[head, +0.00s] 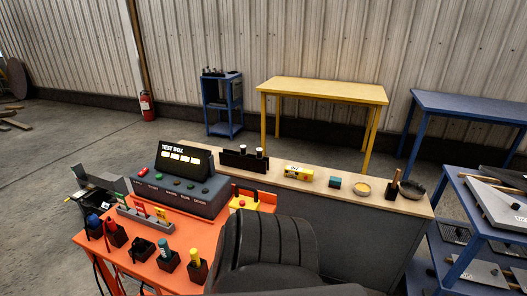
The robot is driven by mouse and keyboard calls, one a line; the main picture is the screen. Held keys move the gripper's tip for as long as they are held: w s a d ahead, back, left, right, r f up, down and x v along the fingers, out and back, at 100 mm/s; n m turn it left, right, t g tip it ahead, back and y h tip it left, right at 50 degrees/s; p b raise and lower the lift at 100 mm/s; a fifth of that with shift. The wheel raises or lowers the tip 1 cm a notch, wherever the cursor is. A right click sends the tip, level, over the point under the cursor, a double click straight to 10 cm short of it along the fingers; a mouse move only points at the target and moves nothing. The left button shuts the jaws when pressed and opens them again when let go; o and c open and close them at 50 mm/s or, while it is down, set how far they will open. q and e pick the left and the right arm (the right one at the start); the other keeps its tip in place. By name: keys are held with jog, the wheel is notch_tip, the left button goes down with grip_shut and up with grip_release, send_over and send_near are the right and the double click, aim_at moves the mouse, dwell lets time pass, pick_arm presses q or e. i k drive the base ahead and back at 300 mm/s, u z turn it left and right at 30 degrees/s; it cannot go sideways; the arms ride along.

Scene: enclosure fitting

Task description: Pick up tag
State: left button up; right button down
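Several small coloured cards that look like tags stand upright in a grey rack (146,220) on the orange table (150,262). Neither of my grippers is in view. Nothing is seen touching the tags.
A test box (178,190) stands behind the rack. Black holders with coloured-handled items, such as a yellow one (195,257), line the table front. A black chair (268,250) blocks the lower middle. A wooden counter (300,184) holds a yellow item (298,172) and bowls.

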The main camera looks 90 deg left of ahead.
aim_at(162, 220)
jog(key=i, duration=2)
jog(key=u, duration=4.15)
jog(key=i, duration=1)
jog(key=z, duration=0.05)
